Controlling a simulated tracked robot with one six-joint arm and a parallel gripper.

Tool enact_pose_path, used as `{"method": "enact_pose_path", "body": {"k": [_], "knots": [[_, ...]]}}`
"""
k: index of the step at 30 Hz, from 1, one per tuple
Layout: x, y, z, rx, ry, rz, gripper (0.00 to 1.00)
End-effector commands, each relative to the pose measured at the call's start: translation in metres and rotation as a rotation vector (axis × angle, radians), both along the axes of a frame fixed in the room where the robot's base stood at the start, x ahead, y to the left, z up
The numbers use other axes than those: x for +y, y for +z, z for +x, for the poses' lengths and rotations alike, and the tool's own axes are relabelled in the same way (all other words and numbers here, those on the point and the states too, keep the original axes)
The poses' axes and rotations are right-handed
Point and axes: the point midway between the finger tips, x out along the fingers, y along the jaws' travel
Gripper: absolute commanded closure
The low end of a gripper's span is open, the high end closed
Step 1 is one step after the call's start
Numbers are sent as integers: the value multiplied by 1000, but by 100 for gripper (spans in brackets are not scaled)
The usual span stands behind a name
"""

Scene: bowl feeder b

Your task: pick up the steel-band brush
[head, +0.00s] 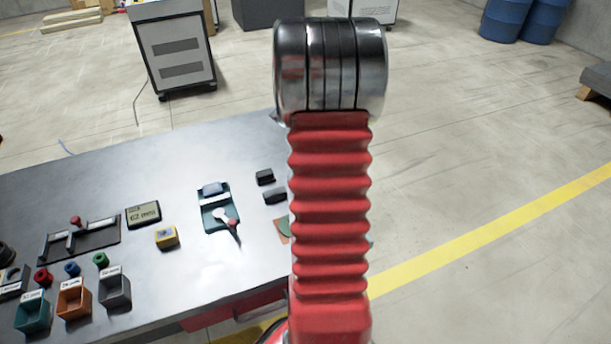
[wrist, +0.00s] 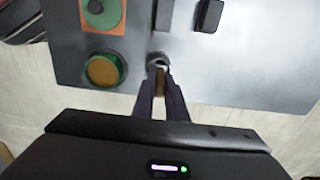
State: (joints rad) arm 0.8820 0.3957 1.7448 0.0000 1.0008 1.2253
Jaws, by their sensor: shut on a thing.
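In the wrist view, my gripper (wrist: 159,75) is shut on the steel-band brush (wrist: 160,82). A brown part of it shows between the two dark fingers, and a grey, metal-looking part (wrist: 158,58) shows at the fingertips. The fingers cover the brush's sides, and I cannot tell if it touches the table. In the head view my red arm blocks the view of the gripper and the brush.
The grey table (head: 180,170) holds a display box (head: 143,215), a yellow block (head: 166,237), a teal fixture (head: 220,210) and small bins (head: 114,290). Near the gripper stand a green round container (wrist: 120,68), an orange plate with a green disc (wrist: 103,14) and black blocks (wrist: 208,16).

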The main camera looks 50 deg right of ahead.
Motion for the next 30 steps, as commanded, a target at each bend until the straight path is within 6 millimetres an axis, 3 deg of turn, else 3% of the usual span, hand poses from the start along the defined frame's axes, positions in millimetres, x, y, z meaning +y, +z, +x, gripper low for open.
{"method": "enact_pose_path", "body": {"k": [11,24,30], "knots": [[0,10,0,0,0,-1,100],[0,80,0,-2,0,-2,100],[0,98,0,-1,1,-1,100]]}}
